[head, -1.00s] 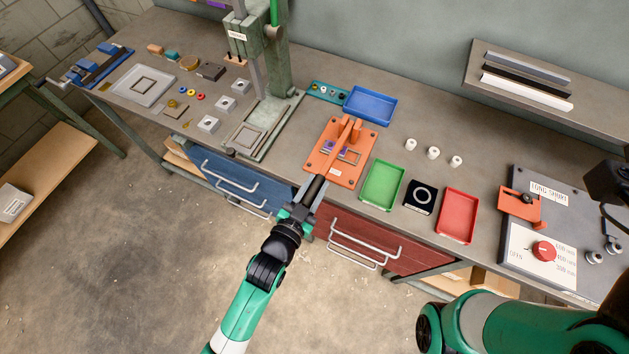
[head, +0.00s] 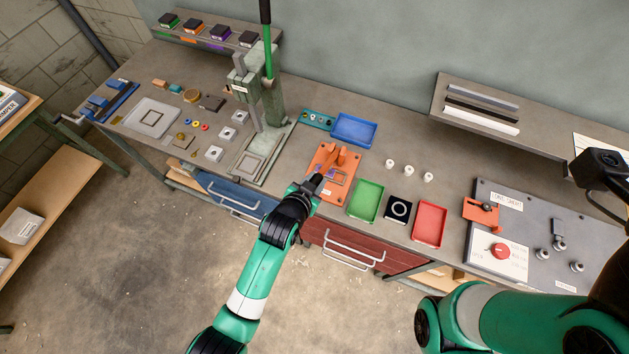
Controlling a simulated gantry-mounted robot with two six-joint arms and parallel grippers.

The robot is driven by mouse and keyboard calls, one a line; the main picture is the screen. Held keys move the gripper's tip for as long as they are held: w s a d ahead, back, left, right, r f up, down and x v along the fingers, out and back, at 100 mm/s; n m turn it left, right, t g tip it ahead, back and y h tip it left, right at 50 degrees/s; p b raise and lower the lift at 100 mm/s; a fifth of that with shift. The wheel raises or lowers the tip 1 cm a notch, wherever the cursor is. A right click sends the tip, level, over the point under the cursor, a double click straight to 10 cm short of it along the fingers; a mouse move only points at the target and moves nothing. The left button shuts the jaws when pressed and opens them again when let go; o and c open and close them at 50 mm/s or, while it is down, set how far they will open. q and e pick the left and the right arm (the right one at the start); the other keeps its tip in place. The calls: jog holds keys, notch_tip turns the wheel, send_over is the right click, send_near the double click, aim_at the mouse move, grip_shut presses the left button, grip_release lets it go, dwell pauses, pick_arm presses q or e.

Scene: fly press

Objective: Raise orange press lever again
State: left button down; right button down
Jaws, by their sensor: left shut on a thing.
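The orange press (head: 322,190) stands on the bench near the middle of the head view, its orange base plate flat on the bench top. Its orange lever (head: 338,156) runs from the back of the press toward my left gripper and looks short from this angle. My left gripper (head: 308,187) is at the front edge of the press, shut on the dark lever handle, which is mostly hidden by the jaws. How high the lever is tilted is hard to tell.
A blue tray (head: 354,130) lies behind the press. A green tray (head: 366,201), a black square pad (head: 398,209) and a red tray (head: 429,224) lie to its right. A tall green press (head: 272,105) stands to its left. Red drawers (head: 345,243) with handles are below the bench edge.

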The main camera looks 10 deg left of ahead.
pick_arm(q)
jog(key=c, duration=0.6)
grip_release()
jog(key=p+v, duration=0.2)
jog(key=v, duration=0.3)
jog(key=shift+s+a+r, duration=0.1)
jog(key=shift+s+r, duration=0.05)
jog(key=shift+r, duration=0.1)
jog(key=p+v, duration=0.4)
jog(key=v, duration=0.2)
jog(key=shift+s+f+p, duration=0.1)
jog(key=shift+f+p, duration=0.05)
jog(key=shift+p, duration=0.15)
